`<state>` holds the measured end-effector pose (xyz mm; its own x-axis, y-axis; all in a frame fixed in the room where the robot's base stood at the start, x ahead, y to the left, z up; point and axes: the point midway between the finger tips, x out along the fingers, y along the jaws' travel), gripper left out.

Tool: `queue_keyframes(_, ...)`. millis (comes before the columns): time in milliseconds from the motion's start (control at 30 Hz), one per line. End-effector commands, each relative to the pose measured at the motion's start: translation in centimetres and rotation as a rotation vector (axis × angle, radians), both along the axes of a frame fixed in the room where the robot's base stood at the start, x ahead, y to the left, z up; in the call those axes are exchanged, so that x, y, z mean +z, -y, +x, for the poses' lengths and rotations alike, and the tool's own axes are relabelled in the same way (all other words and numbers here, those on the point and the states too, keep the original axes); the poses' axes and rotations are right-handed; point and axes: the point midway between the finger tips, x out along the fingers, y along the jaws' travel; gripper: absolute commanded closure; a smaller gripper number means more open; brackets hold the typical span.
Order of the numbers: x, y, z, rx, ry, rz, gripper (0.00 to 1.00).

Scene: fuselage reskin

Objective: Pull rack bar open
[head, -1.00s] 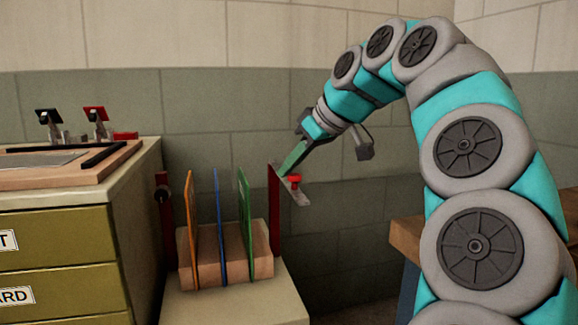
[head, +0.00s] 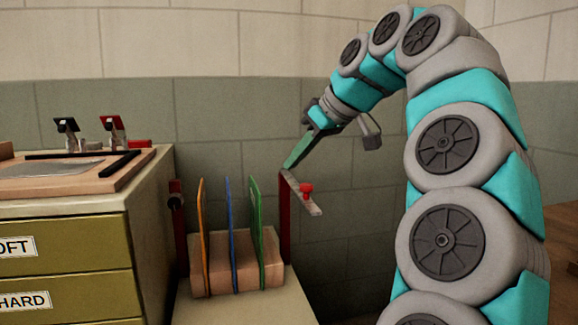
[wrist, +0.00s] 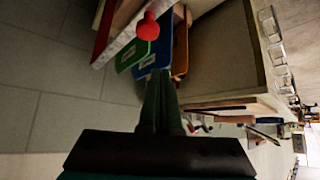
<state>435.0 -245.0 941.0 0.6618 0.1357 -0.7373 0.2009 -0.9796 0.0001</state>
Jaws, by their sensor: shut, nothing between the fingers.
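The rack bar (head: 312,204) is a pale metal strip with a red knob (head: 306,188). It joins the top of the right red post (head: 286,220) and points toward the front right, away from the slots. My gripper (head: 290,165) is shut and empty, its green fingers pointing down to the left close to the post end of the bar. Whether they touch it cannot be told. In the wrist view the bar (wrist: 114,46) and knob (wrist: 148,27) lie just beyond the shut fingers (wrist: 160,78).
Orange (head: 202,240), blue (head: 231,240) and green (head: 257,240) panels stand upright in a wooden block (head: 220,278). A second red post (head: 179,225) stands left of them. Olive drawers (head: 65,255) are at the left. A wall is close behind.

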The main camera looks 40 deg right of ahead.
Motion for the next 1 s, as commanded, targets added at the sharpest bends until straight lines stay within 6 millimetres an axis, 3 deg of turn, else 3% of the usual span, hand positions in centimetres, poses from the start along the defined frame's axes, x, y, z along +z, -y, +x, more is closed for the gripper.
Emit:
queue_keyframes(533, 4.2, 3.3, -1.0, 0.001, -0.001, -0.001, 1.0)
queue_keyframes(1000, 4.3, 3.5, -1.1, 0.006, -0.005, 0.001, 1.0)
